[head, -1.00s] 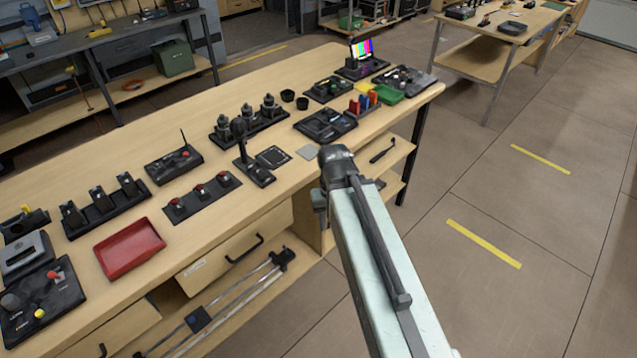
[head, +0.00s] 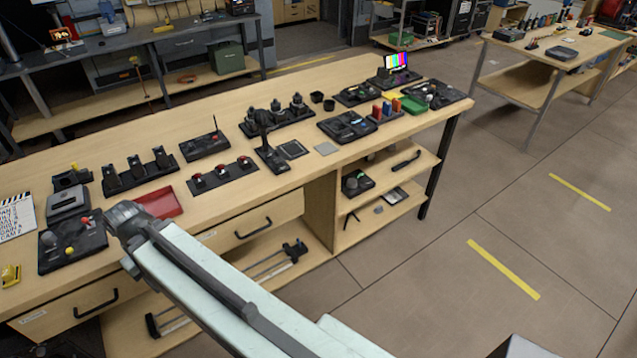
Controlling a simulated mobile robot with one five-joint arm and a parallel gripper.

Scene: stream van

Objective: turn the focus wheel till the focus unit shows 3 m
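I cannot tell for certain which device is the focus unit, and no 3 m reading is legible. A black panel with a grey knob and red and yellow buttons (head: 72,240) lies at the left end of the bench. A black box with an antenna and a red knob (head: 204,146) stands further back. My arm reaches in from the bottom, and its dark joint covers part of the red tray (head: 160,203) and the space beside the black panel. My gripper fingers do not show, so I cannot see whether they hold anything.
The wooden bench (head: 330,165) carries several devices. A row of red-buttoned units (head: 222,178), a black lever unit (head: 268,150) and a colour-bar screen (head: 396,61) stand on it. Open shelves (head: 385,205) are under its right part. The floor to the right (head: 520,220) is clear.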

